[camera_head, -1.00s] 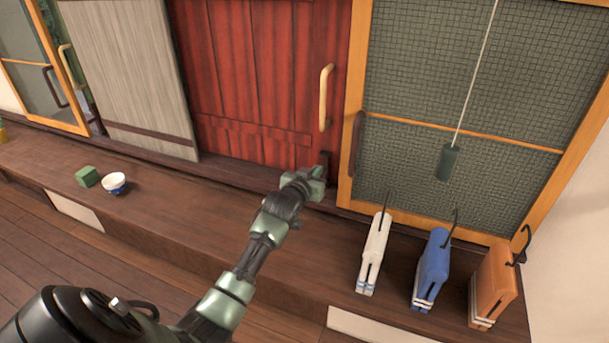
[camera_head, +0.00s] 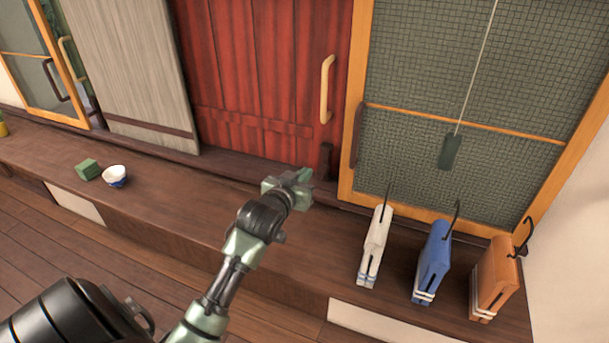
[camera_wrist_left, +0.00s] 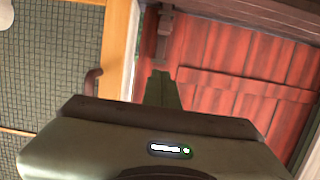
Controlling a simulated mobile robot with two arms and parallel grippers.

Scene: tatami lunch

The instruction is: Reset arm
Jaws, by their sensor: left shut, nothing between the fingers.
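My left arm reaches up from the bottom of the head view. Its gripper (camera_head: 303,179) is shut and empty, above the wooden ledge and in front of the red door (camera_head: 255,75). In the left wrist view the gripper's shut fingers (camera_wrist_left: 162,88) point toward the red door (camera_wrist_left: 245,75) and a dark latch-like part beside it. The gripper appears apart from the door. My right gripper is not in view.
A screen door (camera_head: 470,70) has a hanging pull (camera_head: 449,151). White (camera_head: 374,247), blue (camera_head: 433,262) and orange (camera_head: 494,277) hooked items stand on the ledge (camera_head: 200,215). A green block (camera_head: 87,169) and a bowl (camera_head: 115,175) sit at left.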

